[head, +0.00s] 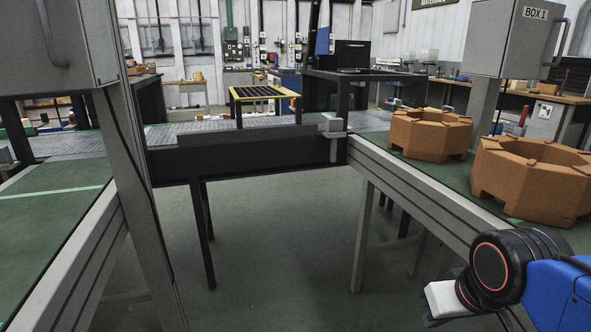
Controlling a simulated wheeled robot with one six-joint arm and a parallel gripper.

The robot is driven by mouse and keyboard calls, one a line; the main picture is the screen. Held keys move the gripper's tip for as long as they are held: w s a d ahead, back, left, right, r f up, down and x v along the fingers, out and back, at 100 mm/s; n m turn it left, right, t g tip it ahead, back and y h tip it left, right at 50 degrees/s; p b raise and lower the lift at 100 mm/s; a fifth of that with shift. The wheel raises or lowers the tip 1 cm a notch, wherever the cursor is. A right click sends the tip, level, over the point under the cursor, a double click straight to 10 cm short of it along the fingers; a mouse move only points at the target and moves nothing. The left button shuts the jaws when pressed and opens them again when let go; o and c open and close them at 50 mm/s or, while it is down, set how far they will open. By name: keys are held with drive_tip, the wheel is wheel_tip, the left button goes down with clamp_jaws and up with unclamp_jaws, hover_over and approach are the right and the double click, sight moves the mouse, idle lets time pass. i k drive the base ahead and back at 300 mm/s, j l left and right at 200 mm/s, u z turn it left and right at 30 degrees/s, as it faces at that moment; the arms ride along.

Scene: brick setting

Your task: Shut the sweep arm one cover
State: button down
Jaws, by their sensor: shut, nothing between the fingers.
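A grey box labelled "BOX 1" (498,42) stands on a post at the upper right, with a bar handle (563,42) on its right side. I cannot tell which part is the sweep arm one cover, or whether the box is open. A long grey bar (245,132) lies across the far end of the gap, with a small block (333,125) at its right end. My gripper (440,301) is at the lower right, shut and empty, partly hidden by my wrist. It is well below and apart from the box.
Two brown octagonal blocks (430,135) (535,180) sit on the green right-hand conveyor. Another grey box (62,45) with a handle stands on a post at the left. The left green conveyor (45,230) is bare nearby. Clear floor (285,250) lies between the conveyors.

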sight(352, 54)
drive_tip(key=i+u, duration=0.3)
drive_tip(key=i, duration=0.15)
drive_tip(key=i+l+u, duration=0.1)
drive_tip(key=i+u, duration=0.25)
drive_tip(key=i+l+u, duration=0.3)
drive_tip(key=i, duration=0.2)
drive_tip(key=i+j, duration=0.1)
drive_tip(key=i, duration=0.2)
drive_tip(key=i+j, duration=0.1)
drive_tip(key=i, duration=0.2)
drive_tip(key=u, duration=0.05)
